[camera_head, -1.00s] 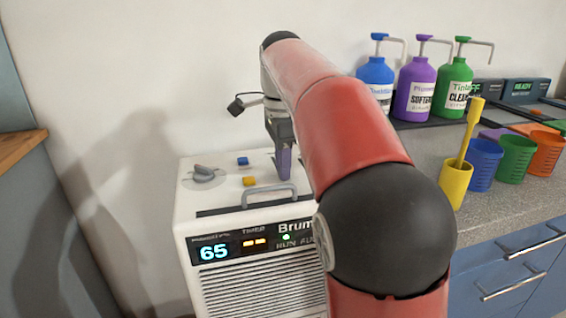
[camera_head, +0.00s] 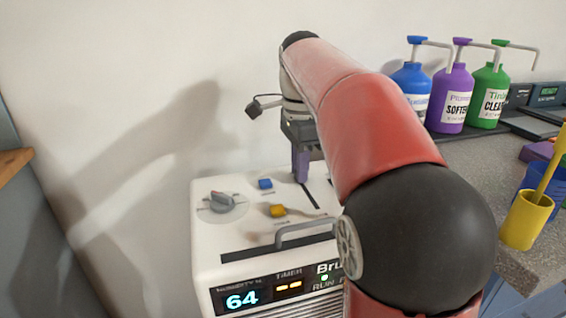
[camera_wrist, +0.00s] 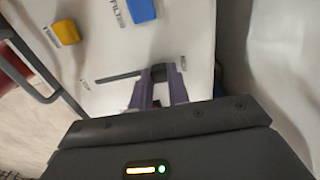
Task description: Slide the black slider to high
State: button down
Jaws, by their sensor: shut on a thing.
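The white machine (camera_head: 236,242) has a flat top with controls. My gripper's purple fingers (camera_head: 301,168) reach down to the back of its top. In the wrist view my gripper (camera_wrist: 160,80) is shut on the black slider (camera_wrist: 158,71), a small dark knob between the fingertips. The dark slider slot (camera_wrist: 118,77) runs away from it to the left, and in the head view the slot (camera_head: 311,196) runs toward the front from the fingers. The slider is hidden in the head view. The label by the fingers is too small to read.
A grey dial (camera_head: 221,203), a blue switch (camera_head: 265,184) and a yellow switch (camera_head: 278,210) sit left of the slot. A grey handle (camera_head: 305,228) stands at the front. Bottles (camera_head: 452,100) and a yellow cup (camera_head: 527,220) are on the right counter.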

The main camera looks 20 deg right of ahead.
jog(key=shift+w, duration=0.35)
jog(key=shift+r, duration=0.1)
jog(key=c, duration=1.3)
grip_release()
jog(key=shift+r+p, duration=0.6)
jog(key=shift+r, duration=3.25)
jog(key=shift+s, duration=0.15)
